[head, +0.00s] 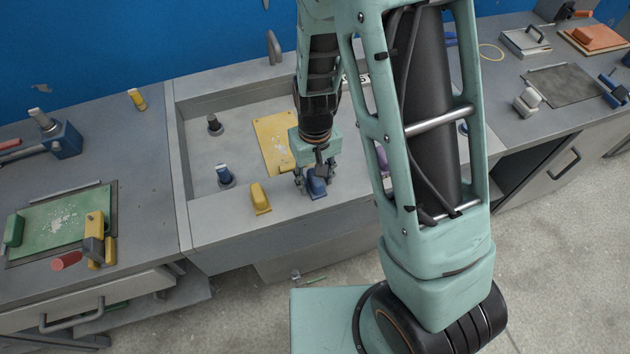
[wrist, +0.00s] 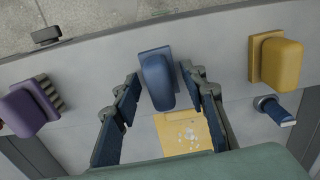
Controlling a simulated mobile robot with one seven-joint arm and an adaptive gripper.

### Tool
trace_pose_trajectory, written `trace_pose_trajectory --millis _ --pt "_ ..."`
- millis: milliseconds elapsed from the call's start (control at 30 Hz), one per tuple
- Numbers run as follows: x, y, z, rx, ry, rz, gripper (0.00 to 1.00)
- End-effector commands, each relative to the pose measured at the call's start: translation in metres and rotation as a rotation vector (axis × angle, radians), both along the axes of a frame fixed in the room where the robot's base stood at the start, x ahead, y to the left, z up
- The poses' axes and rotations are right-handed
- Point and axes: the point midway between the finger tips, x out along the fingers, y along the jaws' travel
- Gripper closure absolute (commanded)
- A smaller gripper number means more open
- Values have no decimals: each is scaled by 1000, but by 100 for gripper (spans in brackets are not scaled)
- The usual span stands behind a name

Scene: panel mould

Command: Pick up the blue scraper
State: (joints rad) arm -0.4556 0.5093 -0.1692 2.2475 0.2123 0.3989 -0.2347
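The blue scraper (wrist: 157,80), with a rounded handle on a flat plate, lies on the front ledge of the mould. It also shows in the head view (head: 317,187), partly hidden by my gripper. My gripper (wrist: 159,84) is open, with a finger on either side of the scraper's handle. A gap shows at the left finger; the right finger is close to the handle, and I cannot tell whether it touches.
A yellow tool (head: 260,198) stands left of the scraper on the same ledge. A purple brush (wrist: 30,107) lies on the other side. A yellow sheet (head: 275,142) lies on the mould floor near blue-topped (head: 224,176) and dark (head: 214,124) posts.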

Motion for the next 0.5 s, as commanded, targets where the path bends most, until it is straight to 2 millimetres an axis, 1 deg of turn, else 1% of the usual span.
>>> trace_pose_trajectory --millis 133,400,467,500 --pt "0 0 0 0 0 0 62" --pt "0 0 0 0 0 0 92" --pt "0 0 0 0 0 0 98" --pt "0 0 0 0 0 0 100"
